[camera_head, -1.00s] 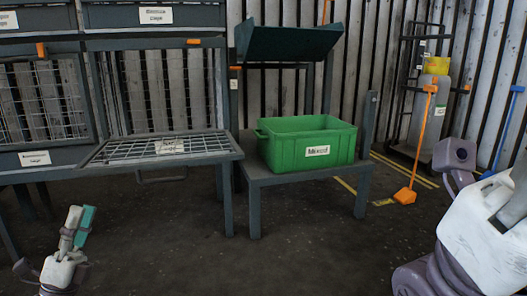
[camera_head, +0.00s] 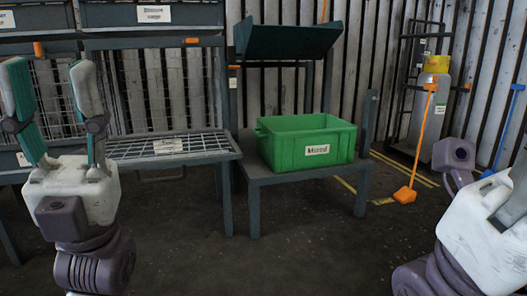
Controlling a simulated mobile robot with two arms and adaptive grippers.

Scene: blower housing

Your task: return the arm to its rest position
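My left gripper (camera_head: 58,115) stands upright at the left of the head view, fingers pointing up. Its two fingers, with teal inner pads, are spread apart with nothing between them. It is in front of the left part of the dark rack and hides some of it. My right arm (camera_head: 480,235) shows at the lower right edge as a white and purple-grey body. The fingers of my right gripper are outside the picture.
A green bin (camera_head: 308,147) with a white label sits on a low dark table (camera_head: 300,177). A rack with a mesh shelf (camera_head: 185,147) stands left of it. An orange-handled tool (camera_head: 415,160) leans near a cart at the right. The middle floor (camera_head: 260,262) is clear.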

